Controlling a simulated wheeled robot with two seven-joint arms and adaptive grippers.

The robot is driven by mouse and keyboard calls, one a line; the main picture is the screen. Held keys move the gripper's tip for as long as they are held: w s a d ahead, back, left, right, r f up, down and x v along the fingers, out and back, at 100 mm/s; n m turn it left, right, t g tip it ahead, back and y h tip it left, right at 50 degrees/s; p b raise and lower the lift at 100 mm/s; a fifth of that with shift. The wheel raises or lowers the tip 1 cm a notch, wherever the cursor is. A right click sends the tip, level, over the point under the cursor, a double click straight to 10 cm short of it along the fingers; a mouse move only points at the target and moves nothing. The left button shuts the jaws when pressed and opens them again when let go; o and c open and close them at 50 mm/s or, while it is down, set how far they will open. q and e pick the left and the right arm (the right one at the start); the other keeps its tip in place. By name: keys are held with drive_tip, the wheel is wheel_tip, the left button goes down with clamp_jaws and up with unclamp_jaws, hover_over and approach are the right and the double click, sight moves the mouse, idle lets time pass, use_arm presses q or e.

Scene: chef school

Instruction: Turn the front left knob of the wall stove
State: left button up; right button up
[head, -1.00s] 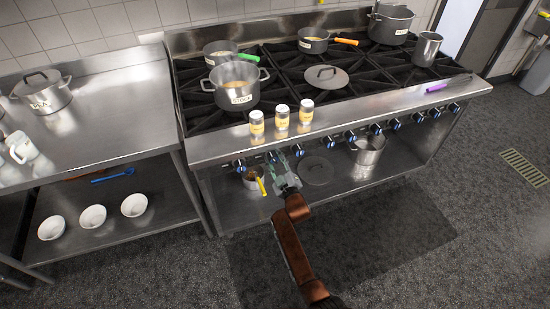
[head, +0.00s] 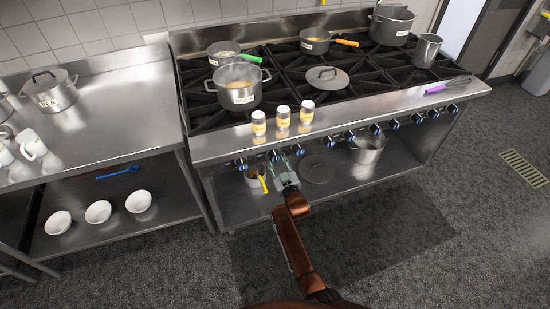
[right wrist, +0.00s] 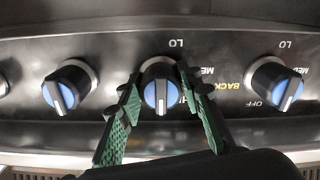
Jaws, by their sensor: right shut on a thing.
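The wall stove (head: 330,117) stands against the tiled wall, with a row of blue-and-black knobs along its front. My right gripper (head: 277,159) reaches the second knob from the left in the head view. In the right wrist view, its green fingers (right wrist: 160,80) are on either side of the middle knob (right wrist: 160,88), shut on it. That knob's white pointer is about vertical in the picture. Another knob (right wrist: 70,88) is to its left and one (right wrist: 274,86) to its right, both apart from the fingers. My left gripper is out of view.
Three yellow-labelled shakers (head: 283,116) stand on the stove's front ledge above my gripper. A stock pot (head: 239,93) and other pans sit on the burners. The lower shelf holds a small pot (head: 252,178) below the gripper. A steel table (head: 110,105) stands to the left.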

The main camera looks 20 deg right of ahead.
drive_tip(key=shift+f, duration=0.1)
drive_tip(key=o, duration=1.2)
drive_tip(key=shift+c, duration=0.2)
drive_tip(key=s, duration=1.2)
drive_tip(key=shift+d, duration=0.2)
